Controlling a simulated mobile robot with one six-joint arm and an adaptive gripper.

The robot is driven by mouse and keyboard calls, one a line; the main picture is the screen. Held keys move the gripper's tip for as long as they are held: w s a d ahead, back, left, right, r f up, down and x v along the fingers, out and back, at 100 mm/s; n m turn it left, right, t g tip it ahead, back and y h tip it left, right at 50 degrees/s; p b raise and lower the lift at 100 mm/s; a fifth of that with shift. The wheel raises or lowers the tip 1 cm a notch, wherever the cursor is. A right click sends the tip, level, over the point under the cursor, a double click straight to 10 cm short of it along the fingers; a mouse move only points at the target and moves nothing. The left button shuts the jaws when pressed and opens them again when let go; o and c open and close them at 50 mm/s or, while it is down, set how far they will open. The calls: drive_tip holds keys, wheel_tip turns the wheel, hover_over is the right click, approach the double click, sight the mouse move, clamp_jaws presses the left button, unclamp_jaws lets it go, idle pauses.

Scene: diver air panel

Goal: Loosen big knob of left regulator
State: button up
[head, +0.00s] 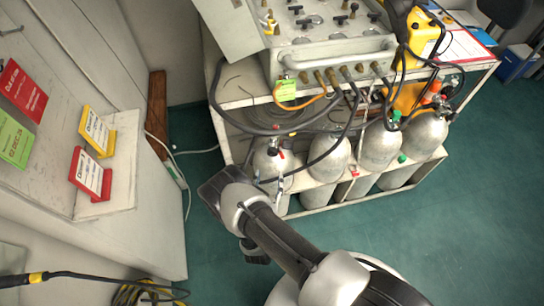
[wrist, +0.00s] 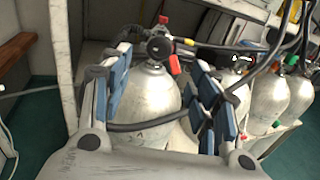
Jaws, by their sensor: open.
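The left regulator (wrist: 160,42) sits on top of the leftmost silver cylinder (wrist: 150,95) in the wrist view. Its round black knob (wrist: 157,47) faces me, with red parts above and to its right. In the head view that cylinder (head: 268,163) stands at the rack's left end, its top partly crowded by hoses. My gripper (wrist: 161,62) is open and empty. Its two blue-padded fingers stand left and right of the cylinder in the wrist view, with the knob in the gap near the fingertips. In the head view my gripper (head: 270,182) is in front of this cylinder. Contact is not visible.
Several more cylinders (head: 381,146) stand to the right in the rack (head: 318,208). A black hose (wrist: 150,123) crosses between my fingers. The valve panel (head: 325,55) is on top. A cabinet (head: 160,220) stands left; green floor (head: 440,220) is free at right.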

sight(272, 154)
drive_tip(key=w, duration=0.3)
drive_tip(key=w+b, duration=0.1)
drive_tip(key=w, duration=0.3)
drive_tip(key=w+b, duration=0.1)
drive_tip(key=w, duration=0.2)
drive_tip(key=shift+w+d, duration=0.2)
drive_tip(key=shift+d, duration=0.2)
drive_tip(key=shift+c, duration=0.5)
drive_tip(key=c, duration=0.9)
